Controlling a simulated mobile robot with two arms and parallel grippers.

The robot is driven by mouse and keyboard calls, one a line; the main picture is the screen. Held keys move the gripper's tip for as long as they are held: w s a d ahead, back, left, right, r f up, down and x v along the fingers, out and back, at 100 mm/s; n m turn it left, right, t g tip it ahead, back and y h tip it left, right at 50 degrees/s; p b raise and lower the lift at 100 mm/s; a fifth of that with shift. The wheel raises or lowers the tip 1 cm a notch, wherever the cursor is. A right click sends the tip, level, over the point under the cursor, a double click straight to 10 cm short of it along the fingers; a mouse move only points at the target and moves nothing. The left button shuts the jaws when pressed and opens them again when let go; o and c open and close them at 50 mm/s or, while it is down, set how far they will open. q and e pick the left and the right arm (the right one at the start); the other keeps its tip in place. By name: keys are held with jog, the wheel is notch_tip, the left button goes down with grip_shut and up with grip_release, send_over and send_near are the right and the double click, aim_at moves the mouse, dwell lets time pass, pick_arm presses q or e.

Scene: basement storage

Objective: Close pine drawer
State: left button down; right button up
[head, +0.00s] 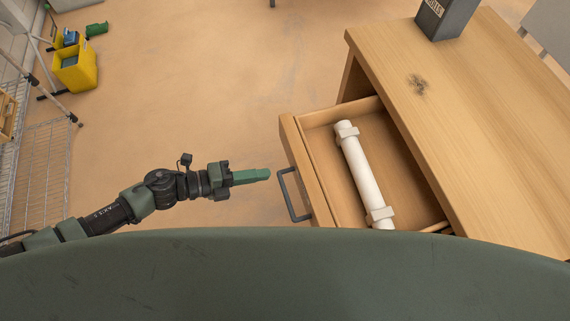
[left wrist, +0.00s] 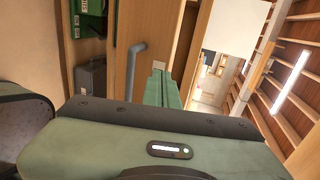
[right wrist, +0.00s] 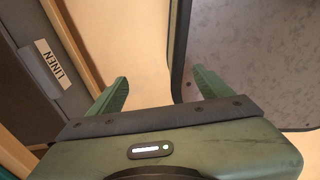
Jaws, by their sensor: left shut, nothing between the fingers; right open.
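The pine drawer (head: 306,172) is pulled out from the wooden cabinet (head: 480,110) in the head view. A dark bar handle (head: 291,196) is on its front. A white tube with end bands (head: 362,172) lies inside it. My left gripper (head: 268,174) is shut and empty, its green fingertips just left of the drawer front and handle, seemingly a small gap apart. In the left wrist view its fingers (left wrist: 163,88) point toward a wooden panel with a grey handle (left wrist: 135,62). My right gripper (right wrist: 155,90) is open and empty; it is out of the head view.
A dark box (head: 446,16) stands on the cabinet top. A yellow bin (head: 76,68) and wire rack (head: 44,165) are at the left. The floor between them and the drawer is clear. A grey box labelled LINEN (right wrist: 48,75) shows in the right wrist view.

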aim_at(297, 167)
pick_arm(q)
jog(key=x, duration=0.3)
jog(key=r+p+x, duration=0.1)
jog(key=x, duration=0.2)
jog(key=shift+d+r, duration=0.1)
jog(key=shift+d, duration=0.05)
jog(key=shift+w+d, duration=0.2)
jog(key=shift+d, duration=0.25)
pick_arm(e)
jog(key=shift+w+a+r, duration=0.45)
jog(key=shift+w+r, duration=0.3)
jog(key=shift+w, duration=0.05)
pick_arm(q)
jog(key=shift+d, duration=0.1)
pick_arm(e)
jog(key=shift+d, duration=0.1)
